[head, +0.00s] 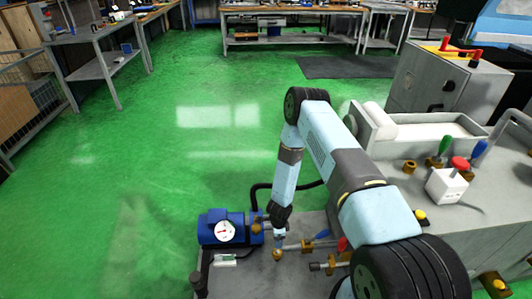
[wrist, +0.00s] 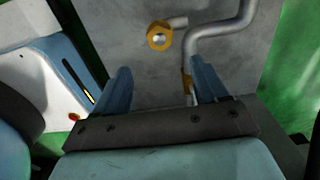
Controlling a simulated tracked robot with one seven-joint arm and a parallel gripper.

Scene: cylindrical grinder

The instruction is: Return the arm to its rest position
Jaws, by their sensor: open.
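My gripper (wrist: 160,88) shows in the wrist view with its two blue fingers spread apart and nothing between them. Beyond the fingers are a grey metal surface, a grey bent pipe (wrist: 222,38) and a brass fitting (wrist: 160,36). In the head view my arm rises from the lower right, bends at a high elbow and reaches down. Its end (head: 279,246) is low over the grey machine base, close to the valves and right of the blue pump (head: 222,228). At this size I cannot tell whether it touches anything there.
The grinder's grey body (head: 480,225) stands close on the right, with a white box (head: 447,186) bearing a red button. A valve with a blue handle (head: 322,235) is beside my gripper. A black hose (head: 262,192) runs behind it. Green floor (head: 150,170) is clear at left.

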